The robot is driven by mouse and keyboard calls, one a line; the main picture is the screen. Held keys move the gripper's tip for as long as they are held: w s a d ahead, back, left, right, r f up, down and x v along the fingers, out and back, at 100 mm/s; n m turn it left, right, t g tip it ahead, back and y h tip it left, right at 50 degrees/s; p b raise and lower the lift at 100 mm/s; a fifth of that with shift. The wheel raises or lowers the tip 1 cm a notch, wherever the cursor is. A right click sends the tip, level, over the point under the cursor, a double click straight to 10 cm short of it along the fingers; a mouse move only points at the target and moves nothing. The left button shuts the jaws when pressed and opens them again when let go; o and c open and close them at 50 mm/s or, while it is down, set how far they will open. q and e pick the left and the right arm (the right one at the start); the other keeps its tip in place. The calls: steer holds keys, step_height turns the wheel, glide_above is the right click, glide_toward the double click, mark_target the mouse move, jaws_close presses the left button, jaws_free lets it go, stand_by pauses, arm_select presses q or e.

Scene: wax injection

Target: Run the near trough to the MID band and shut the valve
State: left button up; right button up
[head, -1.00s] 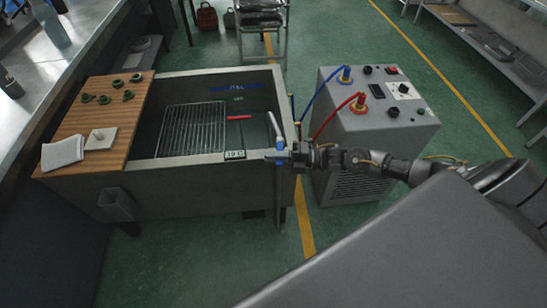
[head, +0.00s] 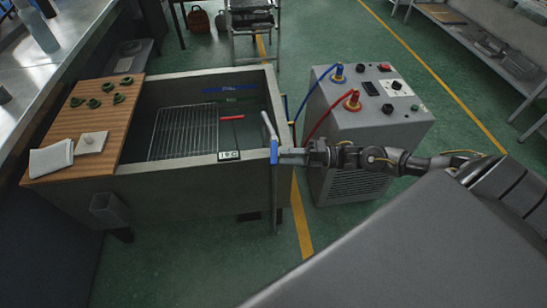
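The grey trough (head: 180,175) stands at centre left, with a wire rack (head: 184,132) and a red-handled bar (head: 231,118) inside. A blue band mark (head: 230,89) shows on its inner far wall; the liquid level is hard to read. A metal spout (head: 268,126) and a blue valve handle (head: 274,151) are at its front right corner. The handle looks upright. My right gripper (head: 284,157) is just right of the handle, at its height. The fingers are too small to tell whether they are open or touch it. My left gripper is out of view.
A temperature display (head: 229,156) sits on the front rim. A wooden board (head: 105,120) on the trough's left holds green pieces, a white block and a folded cloth (head: 51,158). A grey machine (head: 365,125) with red and blue hoses stands right.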

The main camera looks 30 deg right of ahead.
steer(key=shift+b+v, duration=0.4)
steer(key=shift+v, duration=1.85)
stand_by(5.8)
